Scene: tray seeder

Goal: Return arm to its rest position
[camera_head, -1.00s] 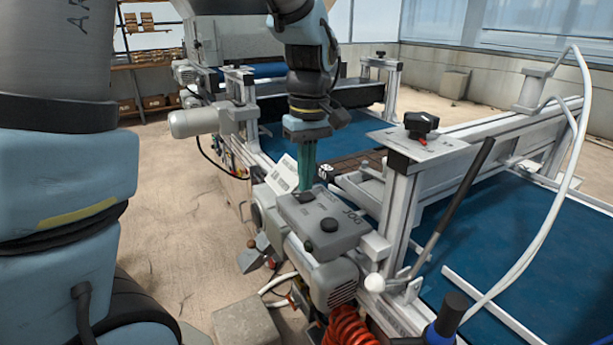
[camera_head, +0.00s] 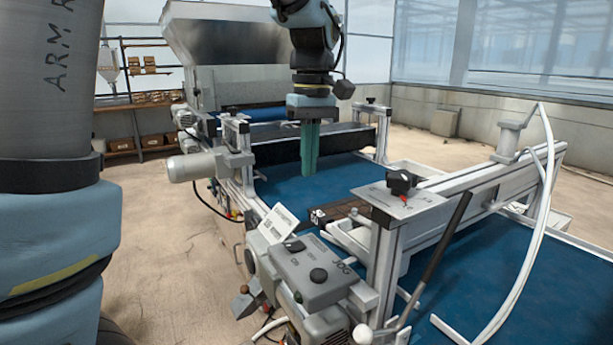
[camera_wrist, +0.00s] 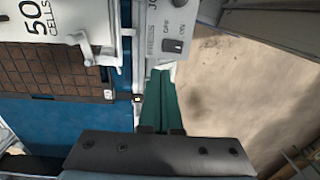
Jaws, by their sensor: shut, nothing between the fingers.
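My gripper (camera_head: 309,150) hangs pointing down from my arm, its green fingers together with nothing between them. In the head view it is above the blue belt (camera_head: 283,187) of the seeder, apart from the belt and the machine frame. In the wrist view the green fingers (camera_wrist: 163,105) also show closed, with the grey control box (camera_wrist: 172,35) beyond their tips. A brown cell tray (camera_wrist: 50,70) lies on the belt at the left of the wrist view; only its edge (camera_head: 340,212) shows in the head view.
The jog control box (camera_head: 318,270) stands at the near side of the machine. A white post and crossbar (camera_head: 395,215) with a black knob (camera_head: 404,178) rise to the right. A steel hopper (camera_head: 235,60) stands behind. Bare floor (camera_head: 165,250) is free at the left.

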